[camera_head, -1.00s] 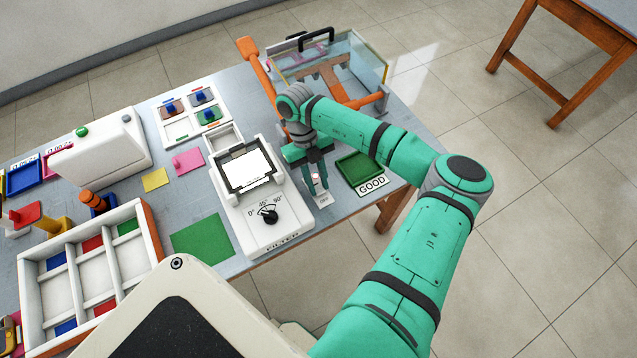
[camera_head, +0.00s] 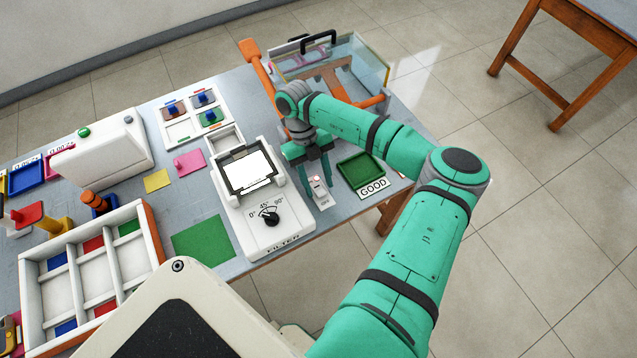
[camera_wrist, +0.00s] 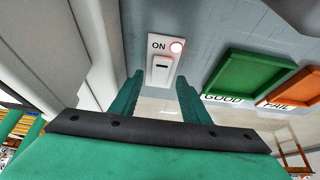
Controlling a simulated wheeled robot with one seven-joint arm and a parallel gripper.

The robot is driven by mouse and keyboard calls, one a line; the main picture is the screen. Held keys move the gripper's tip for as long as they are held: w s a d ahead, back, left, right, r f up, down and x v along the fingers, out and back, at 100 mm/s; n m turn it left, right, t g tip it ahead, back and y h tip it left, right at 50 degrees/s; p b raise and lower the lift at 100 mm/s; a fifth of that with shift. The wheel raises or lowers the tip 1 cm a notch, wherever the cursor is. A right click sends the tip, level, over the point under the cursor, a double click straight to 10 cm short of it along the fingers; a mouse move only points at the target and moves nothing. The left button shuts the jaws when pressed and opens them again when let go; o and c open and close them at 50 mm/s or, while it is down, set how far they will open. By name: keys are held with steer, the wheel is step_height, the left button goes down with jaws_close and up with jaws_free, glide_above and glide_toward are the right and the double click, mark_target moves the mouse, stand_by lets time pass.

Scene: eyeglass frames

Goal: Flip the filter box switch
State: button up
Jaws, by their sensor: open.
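The filter box (camera_head: 262,200) is a white unit with a bright screen and a black dial marked 0°, 45°, 90°. Its small white switch plate (camera_head: 319,192) lies on the table just right of it. In the wrist view the switch plate (camera_wrist: 162,62) shows the word ON, a pinkish-red round light and a dark slot. My gripper (camera_head: 316,172) is open and empty above the table, close to the switch plate. In the wrist view the two green fingers (camera_wrist: 157,88) are spread, with the plate showing between and beyond their tips.
A green GOOD tray (camera_head: 361,170) is right of the switch, with an orange FAIL tray (camera_wrist: 294,88) beside it in the wrist view. A clear-walled case (camera_head: 350,72) stands behind my arm. A white divided box (camera_head: 88,262) is at the left.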

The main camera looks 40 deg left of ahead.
steer(key=v, duration=1)
